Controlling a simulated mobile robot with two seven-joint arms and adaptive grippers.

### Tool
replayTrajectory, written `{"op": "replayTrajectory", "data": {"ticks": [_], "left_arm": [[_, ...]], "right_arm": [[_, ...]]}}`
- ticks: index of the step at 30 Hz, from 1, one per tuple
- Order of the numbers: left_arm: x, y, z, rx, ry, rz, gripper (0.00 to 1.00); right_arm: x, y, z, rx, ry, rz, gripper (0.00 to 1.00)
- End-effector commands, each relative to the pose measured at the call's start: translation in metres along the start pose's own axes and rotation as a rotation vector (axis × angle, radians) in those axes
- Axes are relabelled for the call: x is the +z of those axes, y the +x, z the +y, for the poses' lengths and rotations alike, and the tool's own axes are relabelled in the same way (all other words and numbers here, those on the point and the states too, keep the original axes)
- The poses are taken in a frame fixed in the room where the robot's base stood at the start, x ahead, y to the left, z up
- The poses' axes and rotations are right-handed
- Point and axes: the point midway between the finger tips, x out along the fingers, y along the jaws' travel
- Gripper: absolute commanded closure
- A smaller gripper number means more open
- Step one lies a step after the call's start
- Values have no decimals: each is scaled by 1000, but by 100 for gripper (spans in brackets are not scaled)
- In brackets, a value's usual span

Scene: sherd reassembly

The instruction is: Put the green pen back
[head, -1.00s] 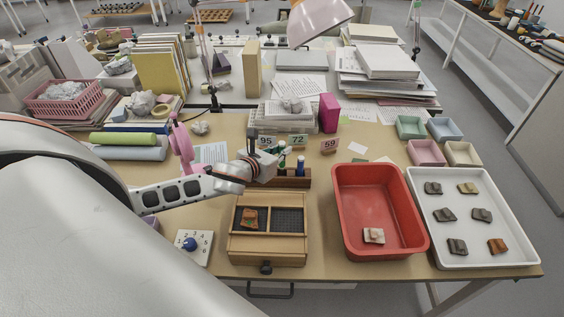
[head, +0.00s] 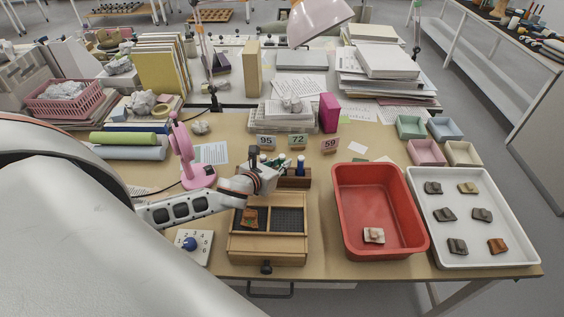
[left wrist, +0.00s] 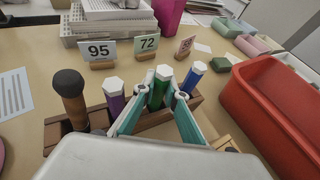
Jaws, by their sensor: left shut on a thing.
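The green pen (left wrist: 160,86) stands upright between the fingertips of my left gripper (left wrist: 158,100) in the left wrist view. My left gripper is shut on it. In the head view the left gripper (head: 278,168) is over the left part of the wooden pen rack (head: 296,182). The rack also shows in the left wrist view (left wrist: 192,103). A purple pen (left wrist: 114,98) is left of the green pen, and a blue pen (left wrist: 192,78) is right of it. The fingers hide the green pen's lower end, so I cannot tell how deep it sits. My right gripper is out of view.
A dark-knobbed wooden tool (left wrist: 70,98) stands at the rack's left end. Number cards (head: 297,140) stand behind the rack. A wooden box with sherds (head: 267,250) is in front. A red tub (head: 421,225) stands to the right, and a pink magnifier lamp (head: 184,150) to the left.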

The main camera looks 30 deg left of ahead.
Motion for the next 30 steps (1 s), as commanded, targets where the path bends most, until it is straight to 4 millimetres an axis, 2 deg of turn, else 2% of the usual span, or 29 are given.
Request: {"op": "replayTrajectory", "data": {"ticks": [5, 6, 7, 17, 21, 26, 30], "left_arm": [[-5, 2, 0, 0, 1, -1, 100], [-5, 2, 0, 0, 1, 0, 83], [-4, 2, 0, 0, 1, 0, 81], [-3, 1, 0, 0, 1, 0, 81], [8, -3, 0, 1, 1, -1, 81], [4, -31, 0, -1, 4, 2, 81], [4, -61, 0, -1, 3, 3, 81]], "right_arm": [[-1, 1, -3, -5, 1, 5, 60], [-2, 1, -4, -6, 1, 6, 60], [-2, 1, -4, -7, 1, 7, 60], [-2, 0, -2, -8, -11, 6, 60], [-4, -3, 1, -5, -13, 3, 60], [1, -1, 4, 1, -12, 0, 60], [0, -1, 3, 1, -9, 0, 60]]}}
